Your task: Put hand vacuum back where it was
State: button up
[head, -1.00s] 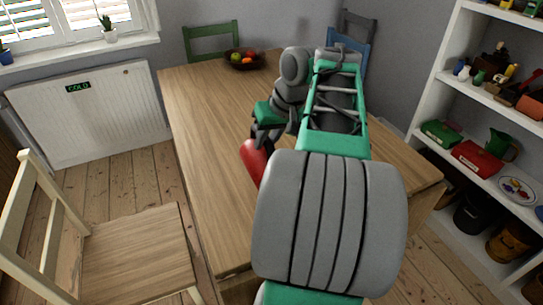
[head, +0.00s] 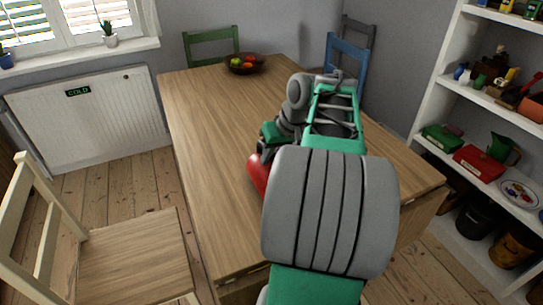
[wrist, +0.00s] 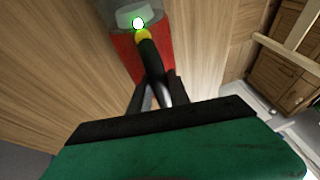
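The hand vacuum has a red body (head: 258,173) that shows just left of my arm in the head view, over the wooden table; my arm hides the rest of it. In the wrist view the hand vacuum (wrist: 138,55) shows a red body, a clear grey front with a small bright light, a yellow button and a dark curved handle. My gripper (wrist: 158,92) has its dark fingers on both sides of that handle, shut on it. I cannot tell whether the vacuum touches the tabletop.
The wooden table (head: 215,125) is mostly bare, with a fruit bowl (head: 246,65) at its far end. A pale chair (head: 130,250) stands at left; green (head: 211,43) and blue (head: 347,62) chairs stand behind. A white shelf (head: 432,110) with several items stands at right.

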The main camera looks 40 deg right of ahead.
jog(key=o, duration=0.4)
jog(key=a+p+v, duration=0.1)
jog(key=p+v, duration=0.3)
jog(key=v, duration=0.8)
jog(key=w+a+f+n, duration=0.1)
jog(key=a+f, duration=0.1)
jog(key=a, duration=0.4)
jog(key=w+a+f+g, duration=0.1)
jog(key=a+f, duration=0.2)
jog(key=a, duration=0.2)
jog(key=w+a+f+n, duration=0.1)
jog(key=a+f, duration=0.1)
jog(key=a, duration=0.4)
jog(key=s+a+f, duration=0.2)
jog(key=a+f, duration=0.1)
jog(key=s+a+f+n+g, duration=0.1)
jog(key=s+a+f, duration=0.2)
jog(key=s+a+f+n, duration=0.1)
jog(key=s+a+f, duration=0.1)
jog(key=a+f, duration=0.1)
jog(key=shift+s+a+g+h, duration=0.1)
jog(key=shift+s+g+h, duration=0.2)
jog(key=shift+s, duration=0.1)
